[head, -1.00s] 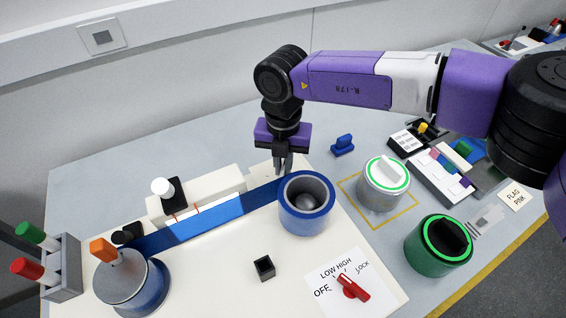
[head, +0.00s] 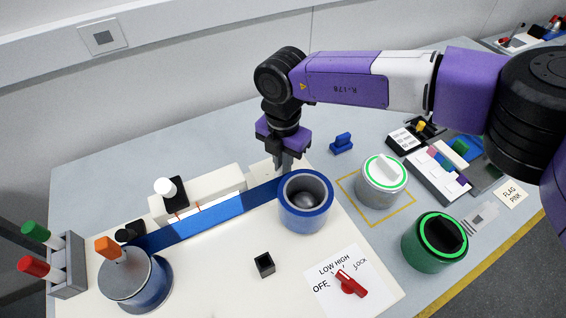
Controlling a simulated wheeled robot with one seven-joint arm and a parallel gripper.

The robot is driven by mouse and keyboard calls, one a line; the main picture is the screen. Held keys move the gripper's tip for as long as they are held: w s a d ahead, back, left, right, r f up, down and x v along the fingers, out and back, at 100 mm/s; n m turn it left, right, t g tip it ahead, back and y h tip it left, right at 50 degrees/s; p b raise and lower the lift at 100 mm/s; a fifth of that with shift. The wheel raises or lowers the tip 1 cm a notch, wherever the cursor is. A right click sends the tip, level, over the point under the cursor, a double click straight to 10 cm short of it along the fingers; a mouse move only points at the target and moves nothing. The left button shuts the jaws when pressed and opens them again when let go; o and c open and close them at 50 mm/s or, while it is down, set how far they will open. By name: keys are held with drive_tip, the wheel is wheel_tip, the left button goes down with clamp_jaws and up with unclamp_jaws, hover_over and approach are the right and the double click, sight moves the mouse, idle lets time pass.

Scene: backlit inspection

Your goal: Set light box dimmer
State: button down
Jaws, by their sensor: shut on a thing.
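My gripper (head: 284,165) points down at the back of the white board, behind the blue ring-shaped pot (head: 303,222). Its fingers are together on a small thing, which I take to be the dimmer knob; the fingers and the pot hide it. A pale plate (head: 262,170) shows just left of the fingers. A red rotary knob (head: 350,284) sits on a white card marked OFF, LOW, HIGH and LOCK at the front right, well away from my gripper.
A blue pot with an orange-handled tool (head: 128,283) stands front left beside a marker rack (head: 66,270). A small black square holder (head: 264,265) is on the board. A silver canister (head: 381,190) and a green one (head: 433,245) stand right. A blue block (head: 341,144) lies behind.

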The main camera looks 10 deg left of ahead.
drive_tip(key=shift+w, duration=0.1)
drive_tip(key=c, duration=1.5)
unclamp_jaws()
drive_tip(key=shift+r, duration=0.1)
wheel_tip(320, 180, up, 8)
drive_tip(key=shift+f+b, duration=0.15)
drive_tip(key=shift+b, duration=0.4)
